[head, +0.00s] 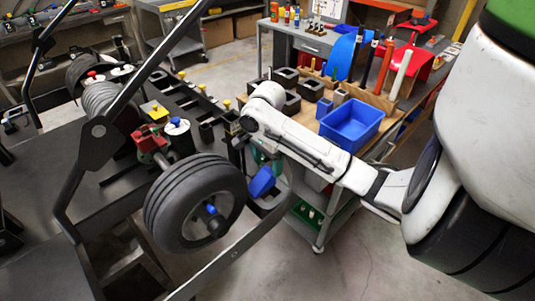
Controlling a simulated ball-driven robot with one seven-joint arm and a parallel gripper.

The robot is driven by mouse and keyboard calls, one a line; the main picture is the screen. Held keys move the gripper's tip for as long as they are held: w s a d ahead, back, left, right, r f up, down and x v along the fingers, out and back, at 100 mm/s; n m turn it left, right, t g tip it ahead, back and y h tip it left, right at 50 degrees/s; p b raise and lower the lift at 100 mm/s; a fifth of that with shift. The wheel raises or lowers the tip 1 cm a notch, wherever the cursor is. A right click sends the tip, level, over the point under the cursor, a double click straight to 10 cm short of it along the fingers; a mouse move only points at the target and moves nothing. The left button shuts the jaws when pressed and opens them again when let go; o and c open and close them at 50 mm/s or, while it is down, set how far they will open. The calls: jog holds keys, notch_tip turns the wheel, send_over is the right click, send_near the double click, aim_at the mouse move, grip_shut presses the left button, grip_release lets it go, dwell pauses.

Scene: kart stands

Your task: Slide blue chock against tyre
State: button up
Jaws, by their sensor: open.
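The tyre (172,209) is a black treaded wheel with a grey hub and a blue centre, on the kart stand at the left. The blue chock (262,181) is a small tilted block just right of the tyre, with a narrow gap visible between them. My white arm reaches in from the right and bends down at its far end. My gripper (243,163) is dark and points down, above and slightly left of the chock. Its fingers are open and small against the dark background. I cannot tell whether they touch the chock.
A workbench behind my arm holds a blue bin (352,123) and several dark blocks. Black frame bars (100,130) cross the left side near the tyre. The floor (370,265) is clear at the lower right.

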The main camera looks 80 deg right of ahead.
aim_at(267, 171)
jog(key=shift+f, duration=3.15)
jog(key=c, duration=1.1)
